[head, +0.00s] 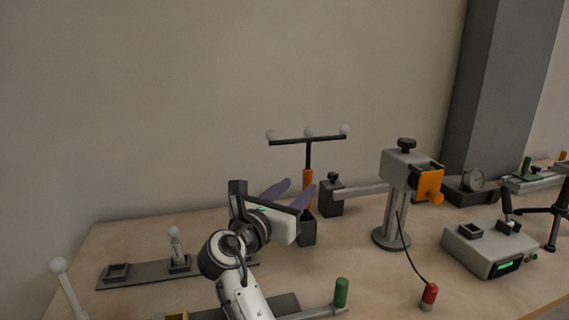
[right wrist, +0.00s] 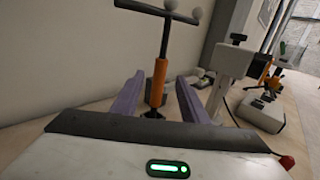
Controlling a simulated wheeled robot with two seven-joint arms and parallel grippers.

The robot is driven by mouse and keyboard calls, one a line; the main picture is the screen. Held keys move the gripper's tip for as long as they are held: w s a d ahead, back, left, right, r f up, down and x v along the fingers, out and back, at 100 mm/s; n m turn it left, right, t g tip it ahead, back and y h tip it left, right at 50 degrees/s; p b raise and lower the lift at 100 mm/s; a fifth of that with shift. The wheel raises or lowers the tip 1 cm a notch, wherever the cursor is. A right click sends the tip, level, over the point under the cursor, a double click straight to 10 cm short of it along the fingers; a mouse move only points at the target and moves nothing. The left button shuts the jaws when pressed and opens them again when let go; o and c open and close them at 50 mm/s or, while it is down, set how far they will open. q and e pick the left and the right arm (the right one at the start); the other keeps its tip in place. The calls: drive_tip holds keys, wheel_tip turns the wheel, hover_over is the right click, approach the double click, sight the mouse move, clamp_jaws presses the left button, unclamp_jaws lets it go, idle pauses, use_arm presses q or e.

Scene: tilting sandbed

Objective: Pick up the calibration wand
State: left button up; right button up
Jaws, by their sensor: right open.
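The calibration wand stands upright, with a black T-bar (head: 307,140) carrying three white balls and an orange handle (head: 307,183). Its lower end is in a dark block holder (head: 308,232). My right gripper (head: 289,192) is open, its purple fingers pointing at the wand from the front left. In the right wrist view the orange handle (right wrist: 158,82) shows between the two spread fingers (right wrist: 158,92), with no visible contact. I cannot tell how far the handle is within the fingers' reach. The wand's top is cut off in that view. My left gripper is not in view.
A box with a green display (head: 490,248) is farther right. A dark plate (head: 140,275) with a white-ball post is left. The wall is behind.

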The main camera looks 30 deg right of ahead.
sight(306, 180)
drive_tip(key=shift+w+d, duration=0.55)
drive_tip(key=x, duration=0.3)
drive_tip(key=shift+s+d+r, duration=0.15)
drive_tip(key=shift+d, duration=0.05)
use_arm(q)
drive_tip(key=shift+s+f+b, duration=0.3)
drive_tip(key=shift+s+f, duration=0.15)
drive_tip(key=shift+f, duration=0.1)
use_arm(e)
drive_tip(key=x, duration=0.5)
drive_tip(key=shift+w+d, duration=0.25)
clamp_jaws()
